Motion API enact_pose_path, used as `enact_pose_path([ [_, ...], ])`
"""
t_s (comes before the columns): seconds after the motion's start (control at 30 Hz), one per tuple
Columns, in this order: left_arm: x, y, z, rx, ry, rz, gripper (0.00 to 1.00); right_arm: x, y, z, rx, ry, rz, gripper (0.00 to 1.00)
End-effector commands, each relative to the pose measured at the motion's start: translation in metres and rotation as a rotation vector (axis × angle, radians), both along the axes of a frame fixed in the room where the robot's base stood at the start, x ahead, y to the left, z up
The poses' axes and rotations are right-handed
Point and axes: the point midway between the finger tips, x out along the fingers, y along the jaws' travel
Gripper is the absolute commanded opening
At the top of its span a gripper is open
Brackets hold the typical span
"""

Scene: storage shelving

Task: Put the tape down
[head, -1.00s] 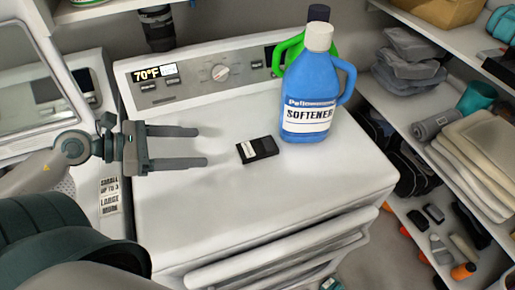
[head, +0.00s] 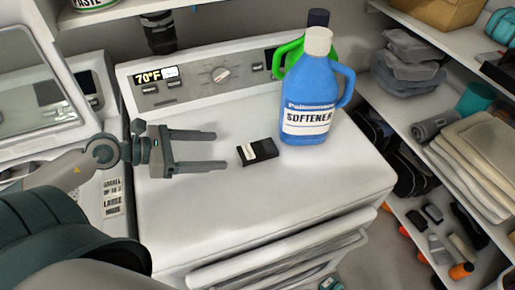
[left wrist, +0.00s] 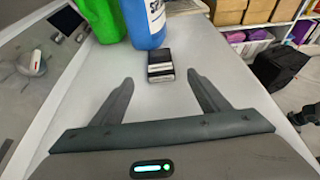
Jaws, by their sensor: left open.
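The tape (head: 264,153), a small black block with a white label, lies flat on the white top of the machine (head: 240,215), just left of the blue softener bottle. In the left wrist view the tape (left wrist: 161,70) sits beyond my fingertips, roughly centred between them. My left gripper (head: 221,150) is open and empty, its two fingers pointing right toward the tape, with a small gap between the fingertips and it. The left wrist view also shows the spread fingers (left wrist: 160,82) with nothing between them. My right gripper is not in view.
The blue softener bottle (head: 308,105) stands right behind the tape, with a green bottle (head: 289,50) behind it. The control panel (head: 200,77) runs along the back. Shelves with folded cloths (head: 480,150) are at the right. The front of the machine top is clear.

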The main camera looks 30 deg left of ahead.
Motion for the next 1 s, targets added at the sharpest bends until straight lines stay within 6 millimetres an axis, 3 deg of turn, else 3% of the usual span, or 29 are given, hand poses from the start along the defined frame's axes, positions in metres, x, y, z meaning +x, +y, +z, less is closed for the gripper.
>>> enact_pose_path([
  [0.6,0.044,-0.038,-0.020,-0.001,-0.003,0.002,0.69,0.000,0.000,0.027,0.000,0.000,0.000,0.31],
  [1.0,0.051,-0.046,-0.028,0.001,-0.001,0.000,0.69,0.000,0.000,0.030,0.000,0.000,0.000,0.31],
])
